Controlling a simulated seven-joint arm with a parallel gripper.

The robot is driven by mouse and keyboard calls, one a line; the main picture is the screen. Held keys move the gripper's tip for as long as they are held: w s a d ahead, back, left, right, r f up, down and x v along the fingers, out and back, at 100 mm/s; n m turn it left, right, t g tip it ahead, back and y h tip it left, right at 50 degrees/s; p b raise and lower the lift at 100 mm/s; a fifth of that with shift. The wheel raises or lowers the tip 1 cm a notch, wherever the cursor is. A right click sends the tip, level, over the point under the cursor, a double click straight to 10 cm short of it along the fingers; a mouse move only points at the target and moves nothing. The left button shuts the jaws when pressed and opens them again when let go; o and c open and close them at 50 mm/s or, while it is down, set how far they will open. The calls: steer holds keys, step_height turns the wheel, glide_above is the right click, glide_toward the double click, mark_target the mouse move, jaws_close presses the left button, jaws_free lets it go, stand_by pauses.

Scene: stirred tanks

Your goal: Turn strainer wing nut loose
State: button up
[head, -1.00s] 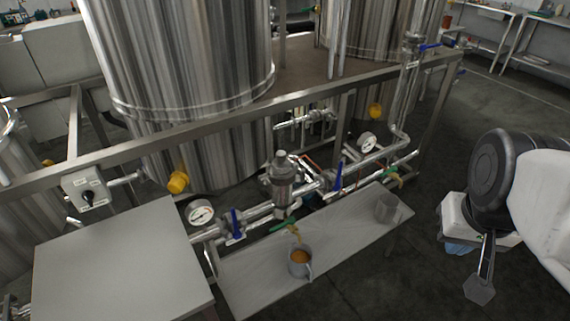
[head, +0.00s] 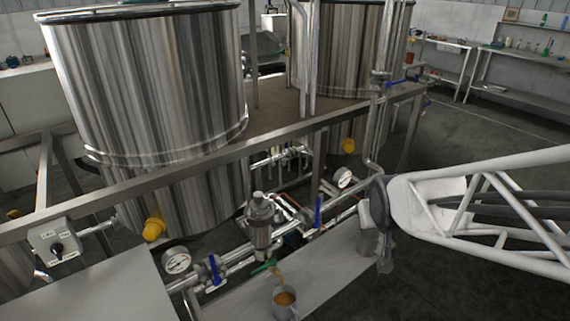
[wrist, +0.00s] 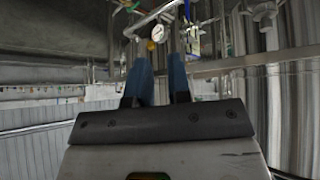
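The strainer (head: 259,232) is a shiny metal body standing upright in the pipe run, in the middle of the head view. The wing nut at its top (head: 258,198) is too small to make out clearly. My arm comes in from the right in the head view, and its end is mostly hidden there, right of the strainer and clear of it. In the wrist view my gripper (wrist: 160,62) shows two blue fingers apart, with nothing between them. I cannot pick out the strainer in the wrist view.
Blue-handled valves (head: 215,270) and pressure gauges (head: 177,262) flank the strainer. A metal cup (head: 286,304) of amber liquid stands on the low shelf (head: 325,262) below a green-handled tap. A steel frame rail (head: 200,160) runs behind, before tall tanks (head: 150,90).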

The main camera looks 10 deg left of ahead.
steer(key=w+a+f+n+t+y, duration=0.2)
steer(key=w+a+f, duration=0.3)
steer(key=w+a, duration=0.2)
steer(key=n+t+y, duration=0.3)
steer(key=n+y, duration=0.2)
steer(key=y, duration=0.5)
glide_toward(248, 224)
steer(key=x, duration=0.2)
steer(key=shift+w+a+f, duration=0.15)
steer(key=shift+f, duration=0.15)
steer(key=shift+x, duration=3.9)
steer(key=shift+r, duration=0.1)
jaws_close()
